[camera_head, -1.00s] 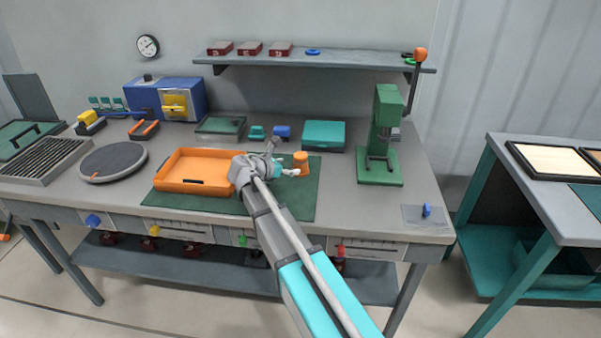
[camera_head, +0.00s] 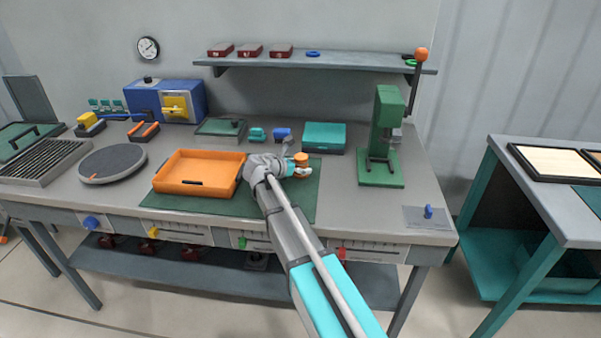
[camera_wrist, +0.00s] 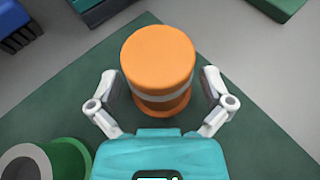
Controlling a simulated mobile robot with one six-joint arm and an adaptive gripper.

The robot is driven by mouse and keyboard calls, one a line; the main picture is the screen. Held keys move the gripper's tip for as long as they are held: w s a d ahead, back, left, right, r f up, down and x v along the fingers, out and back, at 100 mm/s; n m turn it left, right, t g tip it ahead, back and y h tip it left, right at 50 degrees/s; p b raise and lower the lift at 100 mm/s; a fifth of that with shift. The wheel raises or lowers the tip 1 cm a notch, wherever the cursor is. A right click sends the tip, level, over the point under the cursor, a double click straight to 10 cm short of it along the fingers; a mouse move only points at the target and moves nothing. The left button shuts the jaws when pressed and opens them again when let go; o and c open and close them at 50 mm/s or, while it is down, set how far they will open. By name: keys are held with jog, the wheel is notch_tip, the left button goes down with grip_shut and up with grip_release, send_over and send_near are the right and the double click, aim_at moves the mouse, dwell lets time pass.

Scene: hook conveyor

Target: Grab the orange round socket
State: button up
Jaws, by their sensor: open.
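The orange round socket (camera_wrist: 158,62) stands upright on the green mat in the wrist view, with a pale band around its lower part. My gripper (camera_wrist: 160,92) is open, with one finger on each side of the socket's lower part. Gaps show between the fingers and the socket, and nothing is gripped. In the head view the socket (camera_head: 301,157) shows just beyond my gripper (camera_head: 297,167), its lower part hidden by the gripper.
An orange tray (camera_head: 200,186) stands left of my arm on the green mat (camera_head: 304,203). A green and white cylinder (camera_wrist: 62,160) is at the lower left in the wrist view. A teal box (camera_head: 323,136) and a green press (camera_head: 381,172) stand behind and right.

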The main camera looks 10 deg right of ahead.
jog(key=shift+x, duration=0.9)
jog(key=c, duration=1.3)
jog(key=shift+r, duration=0.1)
notch_tip(320, 180, up, 3)
jog(key=shift+f+p, duration=0.2)
jog(key=shift+p, duration=1)
jog(key=shift+c, duration=0.2)
jog(key=s+a+r+p, duration=0.2)
jog(key=s+r+p, duration=0.3)
jog(key=s, duration=0.1)
jog(key=s+a+r+p, duration=0.2)
jog(key=s+r+p, duration=0.3)
jog(key=s, duration=0.2)
jog(key=shift+a, duration=0.25)
jog(key=shift+s+r, duration=0.1)
jog(key=shift+s, duration=0.05)
